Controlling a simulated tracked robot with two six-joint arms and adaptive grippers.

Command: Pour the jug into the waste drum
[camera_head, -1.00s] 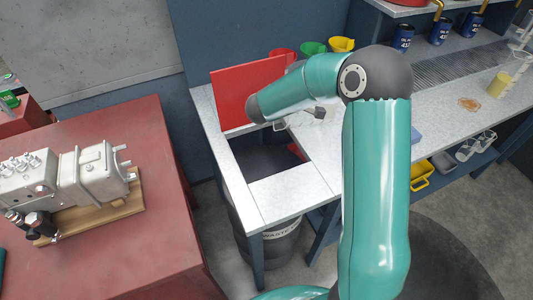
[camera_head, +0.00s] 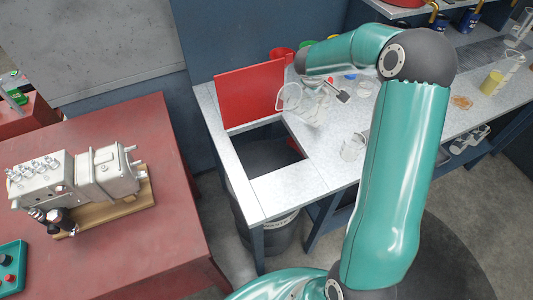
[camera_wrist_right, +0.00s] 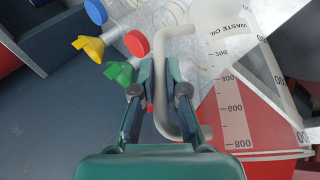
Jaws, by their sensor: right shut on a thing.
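The clear jug (camera_wrist_right: 235,75) has printed graduations and the words "WASTE OIL". My right gripper (camera_wrist_right: 160,78) is shut on its pale handle (camera_wrist_right: 168,110). In the head view the jug (camera_head: 313,108) is faint, held to the right of the bench opening; its exact tilt and contents are unclear. My right gripper (camera_head: 342,95) is partly hidden behind the arm there. The dark waste drum (camera_head: 268,236) stands under the bench, below the square opening. My left gripper is not in view.
A red panel (camera_head: 250,92) stands upright behind the opening. A clear beaker (camera_head: 353,148) sits on the bench (camera_head: 300,185). Coloured funnels, including a green one (camera_wrist_right: 120,72), stand at the back. An engine part (camera_head: 75,175) rests on the red table (camera_head: 150,240) at left.

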